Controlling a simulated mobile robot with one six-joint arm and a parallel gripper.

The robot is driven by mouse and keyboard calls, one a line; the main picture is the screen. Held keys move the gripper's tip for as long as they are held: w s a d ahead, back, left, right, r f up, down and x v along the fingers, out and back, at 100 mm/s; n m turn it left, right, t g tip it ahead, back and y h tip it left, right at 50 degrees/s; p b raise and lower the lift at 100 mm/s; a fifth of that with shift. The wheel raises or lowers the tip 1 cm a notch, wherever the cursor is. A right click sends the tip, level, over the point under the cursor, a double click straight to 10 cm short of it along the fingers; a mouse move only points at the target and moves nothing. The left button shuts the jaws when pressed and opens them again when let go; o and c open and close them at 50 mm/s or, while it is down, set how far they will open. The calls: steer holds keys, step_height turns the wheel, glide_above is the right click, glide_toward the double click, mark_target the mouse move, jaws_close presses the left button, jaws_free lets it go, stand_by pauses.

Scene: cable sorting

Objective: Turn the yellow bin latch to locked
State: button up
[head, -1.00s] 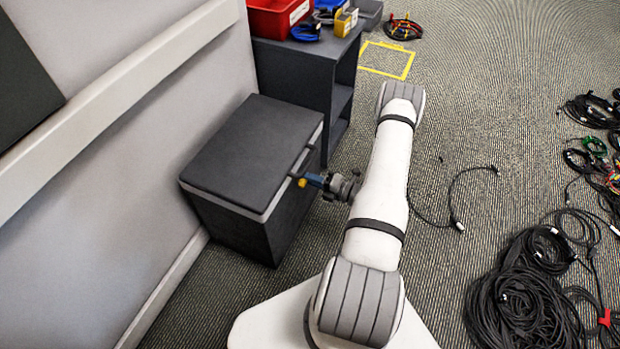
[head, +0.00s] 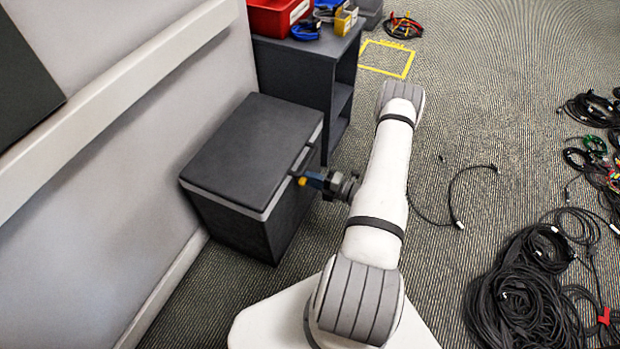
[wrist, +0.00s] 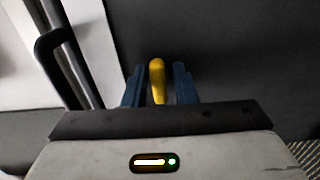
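The bin (head: 250,150) is a dark grey box with a light band under its closed lid, standing against the wall at left in the head view. Its yellow latch (head: 302,182) is a small tip on the side facing my arm. In the wrist view the yellow latch (wrist: 157,82) points up the picture, between the two blue fingers. My gripper (head: 313,181) is at the latch. In the wrist view my gripper (wrist: 158,86) is open around the latch, with a narrow gap on each side. The latch's base is hidden.
A dark handle bar (wrist: 52,62) is left of the fingers in the wrist view. A dark shelf unit (head: 300,75) with a red bin (head: 280,15) stands behind the bin. Black cable coils (head: 525,295) lie on the floor at right. Carpet between is mostly clear.

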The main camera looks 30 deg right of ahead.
steer(key=shift+o, duration=1)
steer(key=shift+d, duration=0.1)
steer(key=p+v, duration=0.1)
steer(key=v, duration=0.6)
steer(key=shift+s+d+p, duration=0.25)
steer(key=shift+s+p, duration=0.1)
steer(key=shift+p, duration=0.05)
